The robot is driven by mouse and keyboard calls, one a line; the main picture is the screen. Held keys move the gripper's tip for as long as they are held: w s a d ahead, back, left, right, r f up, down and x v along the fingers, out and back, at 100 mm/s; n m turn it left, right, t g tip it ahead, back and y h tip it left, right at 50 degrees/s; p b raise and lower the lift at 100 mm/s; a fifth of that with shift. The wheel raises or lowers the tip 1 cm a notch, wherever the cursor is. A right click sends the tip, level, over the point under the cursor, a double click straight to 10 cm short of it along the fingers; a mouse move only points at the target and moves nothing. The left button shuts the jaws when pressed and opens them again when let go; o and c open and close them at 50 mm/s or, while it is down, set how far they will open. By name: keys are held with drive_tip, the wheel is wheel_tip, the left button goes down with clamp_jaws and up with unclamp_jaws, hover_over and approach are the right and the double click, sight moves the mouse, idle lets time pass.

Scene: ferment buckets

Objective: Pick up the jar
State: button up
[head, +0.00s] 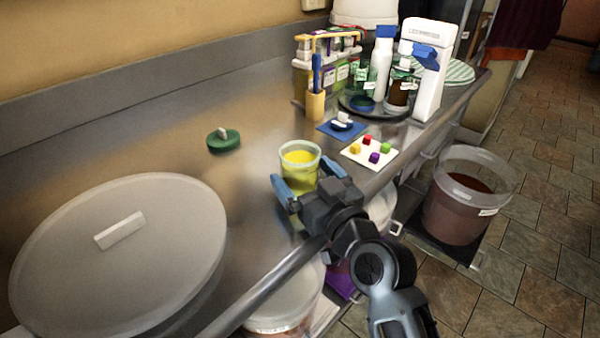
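A clear jar with yellow contents (298,160) stands upright and open on the metal counter, near its front edge. My gripper (301,173) is open, with one blue finger at the jar's lower left and the other at its right. The fingers overlap the jar in the picture; I cannot tell whether they touch it. The jar's lower part is partly hidden by my gripper. Smaller jars with green labels (365,78) stand farther back on a dark round tray (352,103).
A green lid (225,144) lies left of the jar. A large lidded bucket (160,240) fills the left front. A white card with coloured cubes (360,152), a blue mat (333,131) and white bottles (381,65) stand behind. The counter's middle is mostly clear.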

drive_tip(key=c, duration=1.2)
drive_tip(key=shift+c, duration=0.4)
drive_tip(key=shift+r, duration=0.1)
